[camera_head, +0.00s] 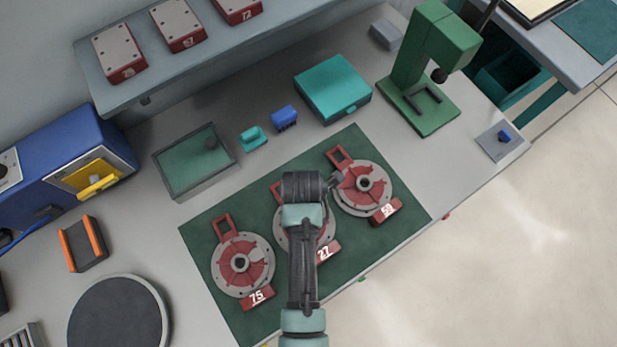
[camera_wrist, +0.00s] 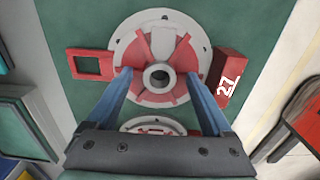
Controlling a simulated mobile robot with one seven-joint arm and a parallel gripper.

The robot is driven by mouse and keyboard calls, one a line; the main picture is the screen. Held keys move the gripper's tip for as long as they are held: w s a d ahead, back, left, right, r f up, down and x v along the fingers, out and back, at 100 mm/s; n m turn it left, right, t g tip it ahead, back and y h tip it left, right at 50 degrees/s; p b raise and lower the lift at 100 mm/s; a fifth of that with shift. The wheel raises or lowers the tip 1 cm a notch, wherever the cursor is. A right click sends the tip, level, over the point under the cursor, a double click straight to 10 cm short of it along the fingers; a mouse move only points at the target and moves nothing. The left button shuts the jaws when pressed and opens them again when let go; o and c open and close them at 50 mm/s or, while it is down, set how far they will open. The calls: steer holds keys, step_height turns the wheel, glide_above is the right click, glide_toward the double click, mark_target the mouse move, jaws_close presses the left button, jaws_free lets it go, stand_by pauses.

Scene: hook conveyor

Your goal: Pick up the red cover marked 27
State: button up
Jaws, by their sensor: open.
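The red cover marked 27 (camera_head: 325,228) lies flat on a green mat, the middle one of three similar round covers. In the head view my arm hides much of it. In the wrist view the cover (camera_wrist: 182,54) shows a grey rim, red sectors, a dark centre hole, a square red loop at left and a red tag with 27 at right. My gripper (camera_wrist: 160,74) is open, its blue fingers on either side of the hub over the red part. Nothing is held. I cannot tell whether the fingertips touch the cover.
Cover 75 (camera_head: 242,263) lies left of it and another cover (camera_head: 365,188) right, both close by on the mat (camera_head: 345,270). A green press (camera_head: 420,75), teal box (camera_head: 333,87) and glass-walled tray (camera_head: 195,162) stand behind. Red-sided boxes (camera_head: 119,52) sit on a shelf.

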jaws_close()
stand_by(0.3)
steer(key=shift+w+r, duration=0.1)
steer(key=shift+r, duration=0.05)
stand_by(0.9)
